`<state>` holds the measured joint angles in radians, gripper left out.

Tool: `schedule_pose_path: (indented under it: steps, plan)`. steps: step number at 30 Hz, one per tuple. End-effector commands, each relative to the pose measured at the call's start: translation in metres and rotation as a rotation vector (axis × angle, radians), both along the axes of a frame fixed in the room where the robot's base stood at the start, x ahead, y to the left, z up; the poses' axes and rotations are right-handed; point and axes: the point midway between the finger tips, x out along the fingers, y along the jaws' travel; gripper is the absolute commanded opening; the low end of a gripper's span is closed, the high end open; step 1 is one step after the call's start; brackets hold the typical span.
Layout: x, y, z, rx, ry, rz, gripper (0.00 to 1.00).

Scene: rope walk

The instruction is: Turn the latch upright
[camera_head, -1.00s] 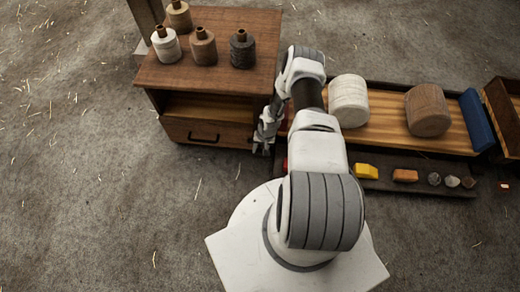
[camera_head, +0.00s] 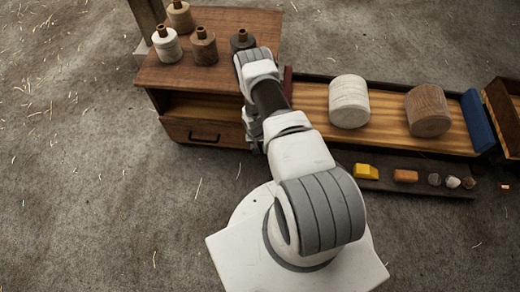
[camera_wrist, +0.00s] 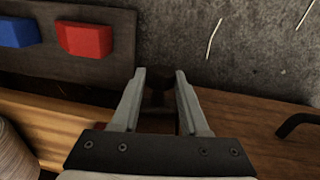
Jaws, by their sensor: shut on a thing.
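My gripper (camera_wrist: 160,82) is at the front of the wooden cabinet (camera_head: 173,132), low and toward its right end. In the wrist view its two fingers are closed on a small dark brown piece (camera_wrist: 158,90), apparently the latch. Most of that piece is hidden between and behind the fingers, so its angle is hard to tell. In the head view the gripper (camera_head: 252,132) shows only in part beside my arm, and the latch cannot be made out there.
A black drawer handle (camera_head: 204,138) sits left of my gripper. Several spools (camera_head: 203,45) stand on the cabinet. A long bench (camera_head: 380,118) holds two large rolls. A dark tray (camera_head: 400,183) holds small blocks; a red block (camera_wrist: 85,39) is nearest in the wrist view. The floor in front is clear.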

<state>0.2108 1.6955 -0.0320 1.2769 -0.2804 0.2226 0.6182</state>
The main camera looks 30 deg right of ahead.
Motion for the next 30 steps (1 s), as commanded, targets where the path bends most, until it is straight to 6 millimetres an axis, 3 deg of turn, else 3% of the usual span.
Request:
schedule_pose_path:
  steps: [15, 30]
  plan:
    - [0.0047, 0.0075, -0.0026, -0.295, 0.196, 0.006, 0.0]
    - [0.0051, 0.0092, -0.0042, -0.426, 0.288, 0.001, 0.0]
